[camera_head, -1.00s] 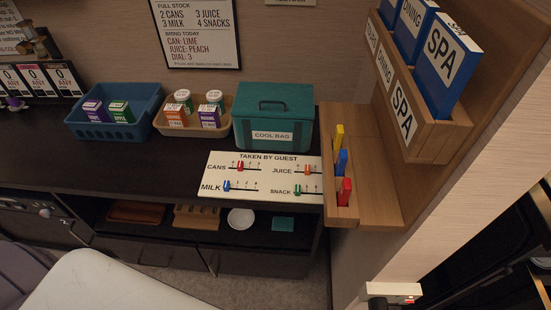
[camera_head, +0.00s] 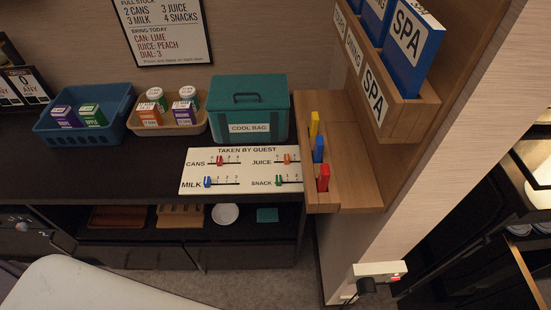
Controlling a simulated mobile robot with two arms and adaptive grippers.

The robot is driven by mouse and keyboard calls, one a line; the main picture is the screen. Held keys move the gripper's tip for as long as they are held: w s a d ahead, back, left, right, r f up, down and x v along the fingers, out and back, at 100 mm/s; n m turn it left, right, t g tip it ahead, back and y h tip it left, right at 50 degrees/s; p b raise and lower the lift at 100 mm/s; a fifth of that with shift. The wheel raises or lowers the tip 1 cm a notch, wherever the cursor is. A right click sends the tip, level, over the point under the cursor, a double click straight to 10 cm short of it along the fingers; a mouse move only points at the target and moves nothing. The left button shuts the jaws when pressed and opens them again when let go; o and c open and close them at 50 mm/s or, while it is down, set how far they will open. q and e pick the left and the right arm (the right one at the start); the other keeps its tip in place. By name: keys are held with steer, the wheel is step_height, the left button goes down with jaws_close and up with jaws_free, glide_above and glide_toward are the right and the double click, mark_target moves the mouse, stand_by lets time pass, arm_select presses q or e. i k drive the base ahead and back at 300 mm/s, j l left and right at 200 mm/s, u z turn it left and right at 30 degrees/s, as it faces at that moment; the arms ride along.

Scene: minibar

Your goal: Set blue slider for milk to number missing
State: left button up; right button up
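The white "Taken by guest" board (camera_head: 200,185) lies on the dark counter in front of the cool bag. The blue milk slider (camera_head: 207,182) sits at the left end of its track on the board's front left. The red cans slider (camera_head: 220,161), orange juice slider (camera_head: 287,159) and green snack slider (camera_head: 279,181) sit on their own tracks. The track digits are too small to read surely. The wall sign (camera_head: 162,30) lists full stock as 2 cans, 3 milk, 3 juice, 4 snacks. Neither gripper is in view.
A blue basket (camera_head: 88,135) holds purple and green cartons. A tan tray (camera_head: 182,129) holds orange and purple cartons and two lidded containers. The teal cool bag (camera_head: 249,111) stands behind the board. A wooden rack (camera_head: 361,195) with coloured tabs stands right. Bare counter lies left of the board.

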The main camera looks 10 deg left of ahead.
mark_target(207, 181)
steer(key=k+u, duration=0.15)
steer(key=u, duration=0.9)
